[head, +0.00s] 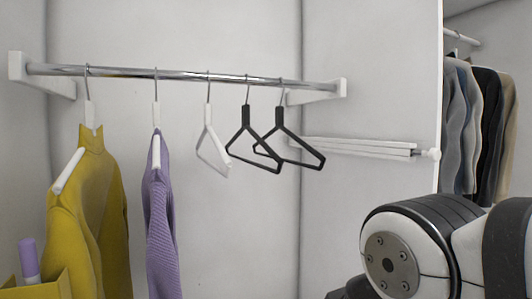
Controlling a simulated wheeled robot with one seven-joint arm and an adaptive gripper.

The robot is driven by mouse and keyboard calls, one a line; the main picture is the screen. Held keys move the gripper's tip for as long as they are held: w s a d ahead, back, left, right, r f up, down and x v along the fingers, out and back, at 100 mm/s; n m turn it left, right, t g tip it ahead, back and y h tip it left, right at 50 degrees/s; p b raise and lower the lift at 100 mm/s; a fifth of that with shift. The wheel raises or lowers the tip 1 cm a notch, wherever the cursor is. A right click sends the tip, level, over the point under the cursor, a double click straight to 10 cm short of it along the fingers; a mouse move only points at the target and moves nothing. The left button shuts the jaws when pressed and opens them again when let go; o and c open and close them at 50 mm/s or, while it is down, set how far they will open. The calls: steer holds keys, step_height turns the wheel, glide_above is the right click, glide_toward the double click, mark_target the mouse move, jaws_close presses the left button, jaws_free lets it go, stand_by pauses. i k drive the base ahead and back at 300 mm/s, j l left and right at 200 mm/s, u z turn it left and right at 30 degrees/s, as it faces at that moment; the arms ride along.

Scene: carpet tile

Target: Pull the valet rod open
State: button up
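The valet rod (365,148) is a white bar with a round knob (431,154) at its right end. It is mounted on the closet's right inner wall and lies along that wall, with the knob close to the wall's front edge. My arm shows at the bottom right, below the rod and apart from it in the picture. My gripper is not in view, so its state does not show.
A chrome rail (190,75) holds a yellow garment (95,215), a purple garment (160,220), a white hanger (210,145) and black hangers (298,145). The white side panel's edge (438,90) divides off more clothes (485,130) at right. A yellow box (35,287) stands bottom left.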

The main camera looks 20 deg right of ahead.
mark_target(434, 155)
steer(key=z, duration=1.05)
